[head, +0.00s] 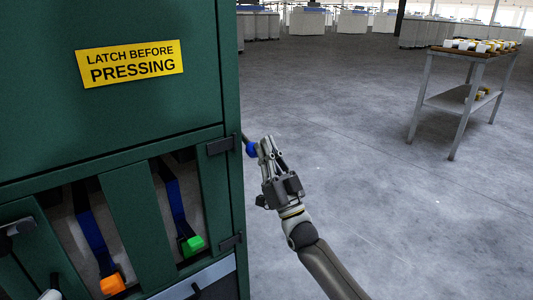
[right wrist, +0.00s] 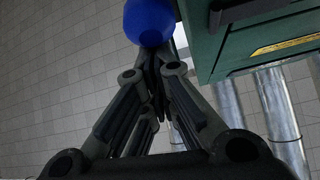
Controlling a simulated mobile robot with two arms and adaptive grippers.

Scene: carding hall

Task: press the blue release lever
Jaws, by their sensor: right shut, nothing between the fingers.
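The blue release lever ends in a round blue knob (head: 250,149) on a short rod, sticking out from the right side of the green machine (head: 150,110). The knob also shows large at the top of the right wrist view (right wrist: 149,20). My right gripper (head: 267,145) is shut and empty. Its fingertips are right beside the knob in the head view and overlap its lower edge in the wrist view (right wrist: 152,58); I cannot tell whether they touch.
A yellow sign (head: 130,63) on the machine reads "LATCH BEFORE PRESSING". Below, dark blue straps end in an orange block (head: 112,284) and a green block (head: 193,245), behind green bars. The grey floor between is clear.

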